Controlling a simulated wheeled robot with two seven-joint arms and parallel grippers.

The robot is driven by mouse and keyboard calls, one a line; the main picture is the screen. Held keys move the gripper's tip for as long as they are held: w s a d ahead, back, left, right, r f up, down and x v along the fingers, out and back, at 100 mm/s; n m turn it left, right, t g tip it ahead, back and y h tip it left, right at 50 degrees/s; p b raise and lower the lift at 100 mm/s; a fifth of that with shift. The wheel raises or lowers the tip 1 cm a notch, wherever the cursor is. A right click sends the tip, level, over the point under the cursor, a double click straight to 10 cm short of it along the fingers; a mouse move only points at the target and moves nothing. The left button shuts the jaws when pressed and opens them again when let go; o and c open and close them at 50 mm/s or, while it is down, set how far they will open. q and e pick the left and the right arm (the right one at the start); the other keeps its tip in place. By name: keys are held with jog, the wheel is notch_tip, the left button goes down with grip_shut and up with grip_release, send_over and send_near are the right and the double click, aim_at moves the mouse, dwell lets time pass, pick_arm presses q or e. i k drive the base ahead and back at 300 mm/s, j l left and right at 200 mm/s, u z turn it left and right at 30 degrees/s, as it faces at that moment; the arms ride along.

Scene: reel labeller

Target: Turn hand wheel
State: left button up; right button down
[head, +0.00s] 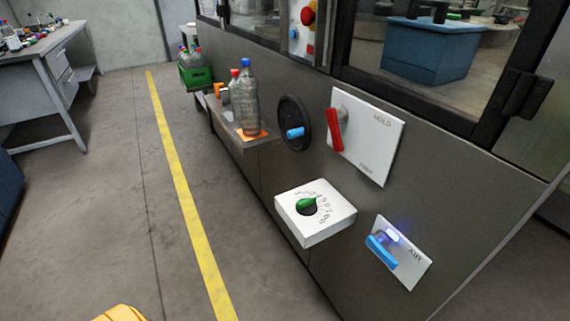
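The hand wheel (285,110) is a black disc on the dark side panel of the machine. Its blue handle (295,133) sticks out low on its face. Nothing touches the wheel. Neither of my grippers shows in the head view.
Right of the wheel are a white plate with a red lever (334,130), a white box with a green knob (307,203) and a plate with a blue lever (381,252). A shelf with bottles (248,100) juts out left of it. The floor by the yellow line (178,180) is clear.

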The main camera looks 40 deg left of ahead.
aim_at(294, 122)
jog(key=i+u, duration=0.1)
jog(key=u, duration=0.3)
jog(key=i+u, duration=0.1)
jog(key=u, duration=0.35)
jog(key=l+u, duration=0.1)
jog(key=u, duration=0.3)
jog(key=i, duration=0.05)
